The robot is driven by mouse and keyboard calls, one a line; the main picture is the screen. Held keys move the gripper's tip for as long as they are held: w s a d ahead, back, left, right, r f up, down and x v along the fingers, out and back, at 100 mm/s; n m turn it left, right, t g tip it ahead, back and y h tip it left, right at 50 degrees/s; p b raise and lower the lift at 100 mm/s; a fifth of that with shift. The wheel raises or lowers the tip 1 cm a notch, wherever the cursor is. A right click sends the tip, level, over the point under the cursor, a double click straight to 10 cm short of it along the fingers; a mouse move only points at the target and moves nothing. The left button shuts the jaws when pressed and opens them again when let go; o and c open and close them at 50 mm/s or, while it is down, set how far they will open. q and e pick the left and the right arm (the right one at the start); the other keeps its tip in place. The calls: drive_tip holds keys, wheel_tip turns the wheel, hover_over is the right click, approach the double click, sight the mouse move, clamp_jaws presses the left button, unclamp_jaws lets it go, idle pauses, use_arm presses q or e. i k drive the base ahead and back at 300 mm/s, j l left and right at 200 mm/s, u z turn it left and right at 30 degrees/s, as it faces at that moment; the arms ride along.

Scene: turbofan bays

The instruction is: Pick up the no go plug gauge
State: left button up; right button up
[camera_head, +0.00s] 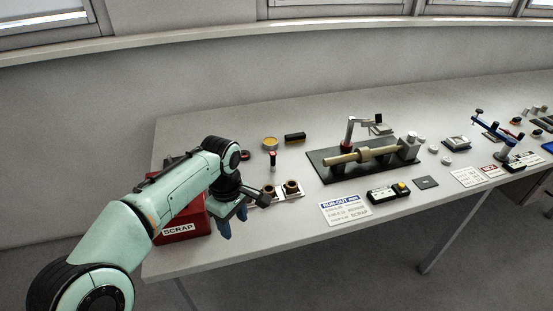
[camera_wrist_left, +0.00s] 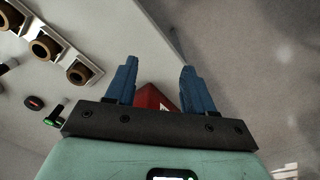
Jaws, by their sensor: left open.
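The no go plug gauge seems to be the small upright dark piece with a red band (camera_head: 272,158), behind the bushing rack. A dark piece with a red mark (camera_wrist_left: 34,103) in the left wrist view looks like the same gauge. A dark piece with a green end (camera_wrist_left: 54,114) is beside it there. My left gripper (camera_head: 234,222) is open and empty, its blue fingers pointing down in front of the gauge and left of it. The fingers also show in the left wrist view (camera_wrist_left: 156,82), apart from the gauge. My right gripper is not in view.
A bushing rack (camera_head: 289,196) stands right of my gripper. A red scrap bin (camera_head: 180,230) is left, partly behind my arm. A yellow-topped round tin (camera_head: 270,143) and a black block (camera_head: 295,138) lie farther back. A run-out fixture (camera_head: 362,157) stands to the right.

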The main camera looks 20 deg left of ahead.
sight(272, 154)
drive_tip(key=i, duration=1.25)
